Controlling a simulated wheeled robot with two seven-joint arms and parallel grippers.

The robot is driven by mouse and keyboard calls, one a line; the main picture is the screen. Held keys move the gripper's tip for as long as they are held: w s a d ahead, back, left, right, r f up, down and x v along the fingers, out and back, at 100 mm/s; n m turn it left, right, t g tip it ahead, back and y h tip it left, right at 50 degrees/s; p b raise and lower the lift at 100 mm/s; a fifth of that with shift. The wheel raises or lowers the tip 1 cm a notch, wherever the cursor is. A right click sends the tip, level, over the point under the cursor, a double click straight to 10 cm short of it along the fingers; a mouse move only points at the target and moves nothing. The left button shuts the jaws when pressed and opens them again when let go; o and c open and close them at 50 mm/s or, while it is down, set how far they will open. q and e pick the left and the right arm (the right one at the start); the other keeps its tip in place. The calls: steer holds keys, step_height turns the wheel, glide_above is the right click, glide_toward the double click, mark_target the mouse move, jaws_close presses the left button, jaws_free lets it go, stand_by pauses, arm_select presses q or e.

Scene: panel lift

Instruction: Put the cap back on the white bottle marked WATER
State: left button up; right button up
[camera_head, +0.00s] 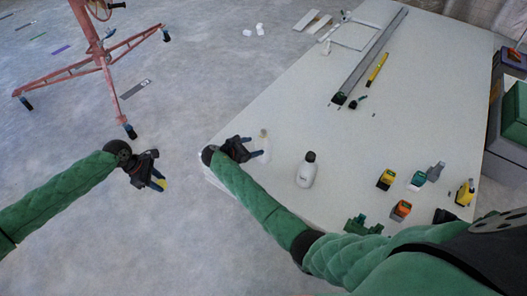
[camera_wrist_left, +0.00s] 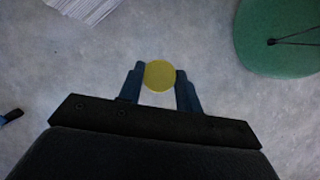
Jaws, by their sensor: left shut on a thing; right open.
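A yellow round cap (camera_wrist_left: 160,75) is held between the blue fingertips of my left gripper (camera_wrist_left: 161,85). In the head view the left gripper (camera_head: 159,181) is over the floor, left of the table, with the yellow cap showing at its tips. A pale bottle (camera_head: 264,143) stands upright near the table's left edge, with no coloured cap visible on it. My right gripper (camera_head: 256,147) is open at this bottle, its fingers close to it; contact cannot be told. Another white bottle (camera_head: 306,172) with a dark top stands to the right. The markings are too small to read.
The white table (camera_head: 345,130) carries several small coloured containers (camera_head: 401,210) at the right front, and a long grey bar (camera_head: 370,57) and a yellow level (camera_head: 377,69) at the back. A red stand (camera_head: 99,55) is on the floor at the left.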

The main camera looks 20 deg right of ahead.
mark_target(260, 138)
steer(key=shift+w+d+f, duration=0.2)
steer(key=shift+d, duration=0.3)
arm_select(q)
steer(key=shift+f, duration=0.1)
arm_select(e)
steer(key=shift+x, duration=2.6)
steer(key=shift+d+r, duration=0.1)
steer(key=shift+r, duration=0.05)
steer(key=c, duration=1.4)
steer(key=shift+o, duration=0.2)
arm_select(q)
steer(key=shift+r, duration=0.3)
arm_select(e)
step_height(260, 138, up, 4)
steer(key=shift+r, duration=0.1)
arm_select(q)
steer(key=shift+r+p, duration=0.7)
steer(key=shift+p, duration=0.25)
arm_select(e)
steer(key=s+d+r, duration=0.3)
steer(key=s+r, duration=0.4)
steer(key=s, duration=0.4)
steer(key=shift+d, duration=0.3)
